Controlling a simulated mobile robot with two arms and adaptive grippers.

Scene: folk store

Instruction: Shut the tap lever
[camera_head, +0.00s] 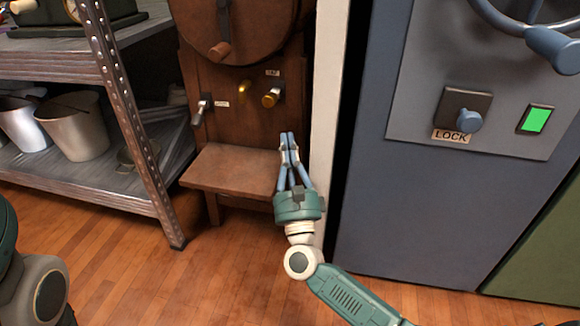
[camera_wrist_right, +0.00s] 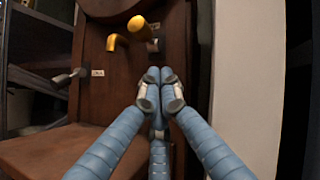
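The tap lever (camera_head: 271,97) has a gold, rounded end on a dark mount and sits on the front of a brown wooden stand, under a small white label. It also shows in the right wrist view (camera_wrist_right: 138,27), beside a gold curved spout (camera_wrist_right: 117,42). My right gripper (camera_head: 289,140) has its blue fingers pressed together with nothing visible between them. Its fingertips are below and slightly right of the lever in both views, and they look apart from it. In the right wrist view the fingertips (camera_wrist_right: 160,76) point at the stand's front. My left gripper is out of view.
A grey-ended handle (camera_head: 201,109) with its own label is left of the spout. A wooden ledge (camera_head: 232,168) juts out below. A pale post (camera_head: 325,100) stands close right of my gripper, then a blue-grey cabinet (camera_head: 375,190). A metal shelf (camera_head: 100,180) is left.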

